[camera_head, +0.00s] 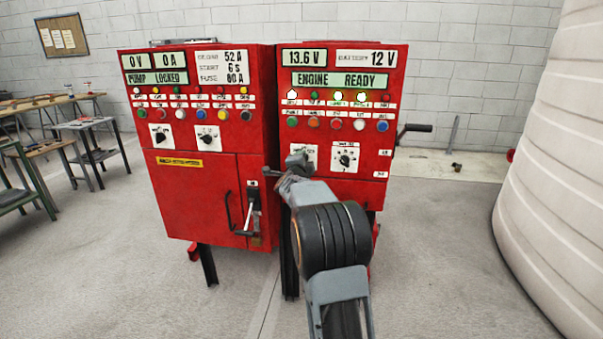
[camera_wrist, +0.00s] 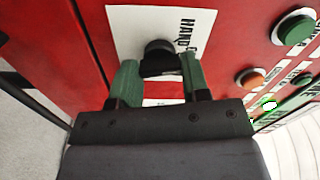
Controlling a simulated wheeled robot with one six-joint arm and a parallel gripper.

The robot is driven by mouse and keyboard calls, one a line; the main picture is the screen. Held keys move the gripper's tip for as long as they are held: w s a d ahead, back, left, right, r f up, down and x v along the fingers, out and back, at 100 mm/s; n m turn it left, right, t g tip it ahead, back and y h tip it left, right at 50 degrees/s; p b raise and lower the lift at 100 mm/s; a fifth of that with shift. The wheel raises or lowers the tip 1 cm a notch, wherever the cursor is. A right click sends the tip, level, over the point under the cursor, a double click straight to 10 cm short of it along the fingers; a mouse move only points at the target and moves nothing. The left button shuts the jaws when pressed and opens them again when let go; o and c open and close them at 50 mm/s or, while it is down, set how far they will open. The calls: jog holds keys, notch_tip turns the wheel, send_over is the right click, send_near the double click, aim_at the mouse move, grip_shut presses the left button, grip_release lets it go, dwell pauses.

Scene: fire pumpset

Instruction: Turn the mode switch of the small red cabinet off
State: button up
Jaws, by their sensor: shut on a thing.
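The small red cabinet (camera_head: 335,120) stands on the right in the head view, with its display reading "ENGINE READY". My gripper (camera_head: 297,160) is at the left switch plate on its front and covers most of that plate. In the wrist view, the mode switch (camera_wrist: 158,54) is a black knob on a white plate (camera_wrist: 120,22) with "HAND" printed on it. The two green fingers of my gripper (camera_wrist: 159,76) are shut on the knob, one on each side. The rest of the plate's lettering is partly hidden, so I cannot read the switch position.
A second black selector knob (camera_head: 345,160) sits just right of my gripper. Push buttons (camera_head: 336,123) line the panel above. A larger red cabinet (camera_head: 205,190) stands close on the left, and a crank handle (camera_head: 414,128) sticks out on the right. A white tank (camera_head: 555,170) stands at far right.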

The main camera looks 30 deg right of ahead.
jog(key=shift+f+m+b, duration=0.1)
jog(key=shift+m+b, duration=0.85)
jog(key=shift+m, duration=0.15)
jog(key=o, duration=0.9)
jog(key=b+v, duration=0.1)
jog(key=v, duration=1.2)
jog(key=shift+s+a, duration=0.3)
